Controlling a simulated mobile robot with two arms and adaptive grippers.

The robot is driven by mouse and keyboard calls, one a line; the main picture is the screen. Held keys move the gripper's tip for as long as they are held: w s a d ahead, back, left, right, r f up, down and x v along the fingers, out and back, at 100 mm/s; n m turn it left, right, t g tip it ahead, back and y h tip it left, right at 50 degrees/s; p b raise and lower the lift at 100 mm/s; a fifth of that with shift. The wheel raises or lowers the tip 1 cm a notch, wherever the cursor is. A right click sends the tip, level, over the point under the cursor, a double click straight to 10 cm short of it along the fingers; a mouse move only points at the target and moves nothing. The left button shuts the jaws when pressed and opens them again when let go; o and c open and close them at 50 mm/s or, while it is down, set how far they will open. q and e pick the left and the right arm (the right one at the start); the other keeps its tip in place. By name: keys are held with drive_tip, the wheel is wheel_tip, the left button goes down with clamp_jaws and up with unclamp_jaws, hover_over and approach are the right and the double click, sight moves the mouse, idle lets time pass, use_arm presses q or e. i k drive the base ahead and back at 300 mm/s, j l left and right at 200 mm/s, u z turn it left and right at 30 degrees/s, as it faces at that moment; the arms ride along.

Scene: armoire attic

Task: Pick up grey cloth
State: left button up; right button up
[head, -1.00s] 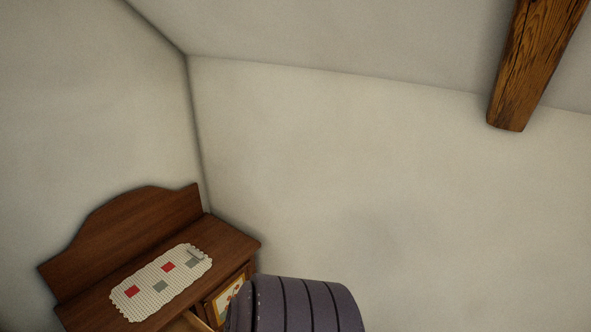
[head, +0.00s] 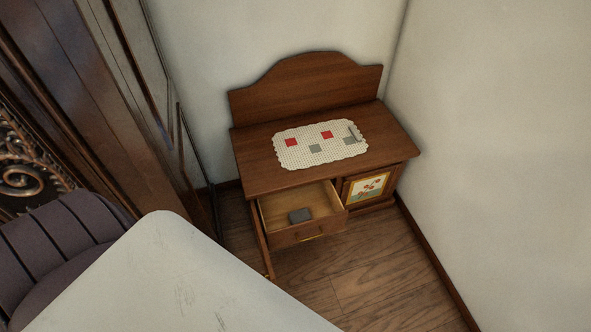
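A small dark grey folded piece (head: 300,215), which looks like the grey cloth, lies inside the pulled-out drawer (head: 322,232) of a brown wooden cabinet (head: 262,172). The drawer is open and otherwise looks empty. A cream mat (head: 297,158) with red and grey squares lies on the cabinet top, with a small grey mark or object (head: 353,133) near its right end, too small to make out. Neither of my grippers is in view.
A pale tabletop (head: 170,280) fills the lower left foreground. A purple ribbed seat (head: 60,240) stands at the left, beside a dark wooden armoire (head: 105,90). A closed cabinet door with a flower picture (head: 367,187) is right of the drawer. Wooden floor (head: 385,270) is clear before the cabinet.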

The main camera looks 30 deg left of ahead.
sight(301, 215)
drive_tip(key=u, duration=1)
